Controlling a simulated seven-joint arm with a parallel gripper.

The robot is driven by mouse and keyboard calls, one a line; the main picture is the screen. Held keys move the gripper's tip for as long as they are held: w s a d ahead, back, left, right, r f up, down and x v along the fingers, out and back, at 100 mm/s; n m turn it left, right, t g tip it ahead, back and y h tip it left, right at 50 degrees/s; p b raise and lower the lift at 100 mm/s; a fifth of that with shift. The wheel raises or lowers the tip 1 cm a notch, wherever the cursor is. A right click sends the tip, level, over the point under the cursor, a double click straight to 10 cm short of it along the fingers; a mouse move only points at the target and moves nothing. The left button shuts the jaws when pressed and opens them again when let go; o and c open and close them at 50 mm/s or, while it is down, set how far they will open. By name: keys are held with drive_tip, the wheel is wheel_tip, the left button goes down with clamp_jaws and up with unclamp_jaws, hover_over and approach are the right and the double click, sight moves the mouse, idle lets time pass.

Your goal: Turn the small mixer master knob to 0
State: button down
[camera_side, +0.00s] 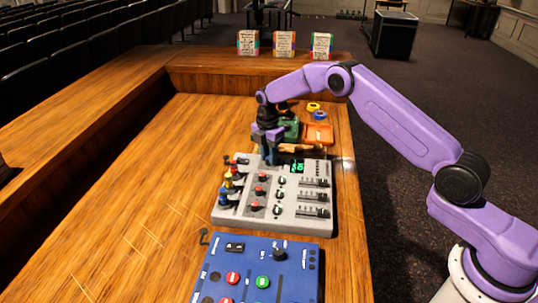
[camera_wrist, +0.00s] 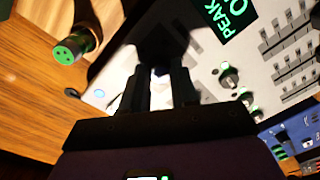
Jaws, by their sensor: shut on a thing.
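The grey mixer (camera_side: 240,212) lies on the wooden desk, with red and white knobs, sliders and a green-lit display (camera_side: 297,166). My gripper (camera_side: 270,161) points down at its far edge, left of the display. In the wrist view my gripper's fingers (camera_wrist: 160,90) are close together over the grey panel (camera_wrist: 205,62), shut on a knob that is mostly hidden by them and dark shadow. The display (camera_wrist: 230,14) reads PEAK with a partly cut-off figure. The knob's pointer and scale cannot be read.
A blue mixer (camera_side: 213,264) with a black knob (camera_side: 279,254) lies nearer the camera. Coloured plugs (camera_side: 228,182) stick out at the grey mixer's left. An orange tray (camera_side: 318,134) and green object (camera_side: 290,128) sit behind my gripper. The desk's left (camera_side: 130,210) is clear.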

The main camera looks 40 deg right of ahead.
sight(267, 157)
idle(0.4)
drive_tip(key=c, duration=0.9)
unclamp_jaws()
drive_tip(key=shift+o, duration=0.2)
drive_tip(key=shift+r, duration=0.15)
wheel_tip(267, 157, up, 17)
drive_tip(key=shift+w, duration=0.4)
drive_tip(key=shift+a+r, duration=0.1)
drive_tip(key=shift+a, duration=0.1)
